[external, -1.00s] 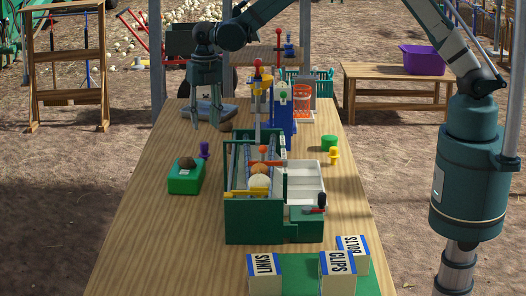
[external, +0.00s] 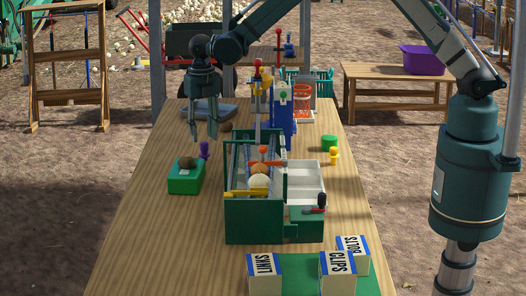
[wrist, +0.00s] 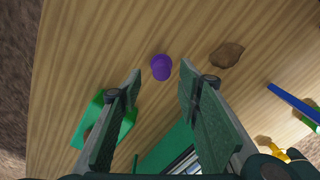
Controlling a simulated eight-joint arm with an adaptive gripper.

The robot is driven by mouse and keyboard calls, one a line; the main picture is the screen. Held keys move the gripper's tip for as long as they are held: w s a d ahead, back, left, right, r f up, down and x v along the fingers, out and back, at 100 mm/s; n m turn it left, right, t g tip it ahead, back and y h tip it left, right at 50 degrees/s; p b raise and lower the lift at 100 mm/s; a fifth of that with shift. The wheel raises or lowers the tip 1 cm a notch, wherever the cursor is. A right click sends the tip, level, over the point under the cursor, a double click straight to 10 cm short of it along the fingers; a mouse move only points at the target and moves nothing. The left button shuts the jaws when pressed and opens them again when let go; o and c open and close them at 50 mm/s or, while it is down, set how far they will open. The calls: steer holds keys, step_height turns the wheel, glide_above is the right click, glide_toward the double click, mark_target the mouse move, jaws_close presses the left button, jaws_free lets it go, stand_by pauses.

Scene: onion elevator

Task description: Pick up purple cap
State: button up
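The purple cap (external: 204,149) stands on the wooden table just behind the green box with a brown lump on it. It also shows in the wrist view (wrist: 161,67), where it lies ahead of and between the two fingers, touched by neither. My gripper (external: 204,139) is open and empty, pointing down above the table close to the cap. In the wrist view its fingers (wrist: 160,80) are spread well apart.
The green box (external: 186,178) is close to the cap on its near side. A green elevator machine (external: 254,220) stands to the right. A brown lump (wrist: 227,55) lies on the table near the cap. The table's left part is clear.

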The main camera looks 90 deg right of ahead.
mark_target(204, 142)
steer(key=shift+f, duration=0.2)
steer(key=shift+d+f, duration=0.2)
steer(key=shift+f, duration=2.3)
steer(key=shift+s, duration=0.1)
steer(key=c, duration=0.9)
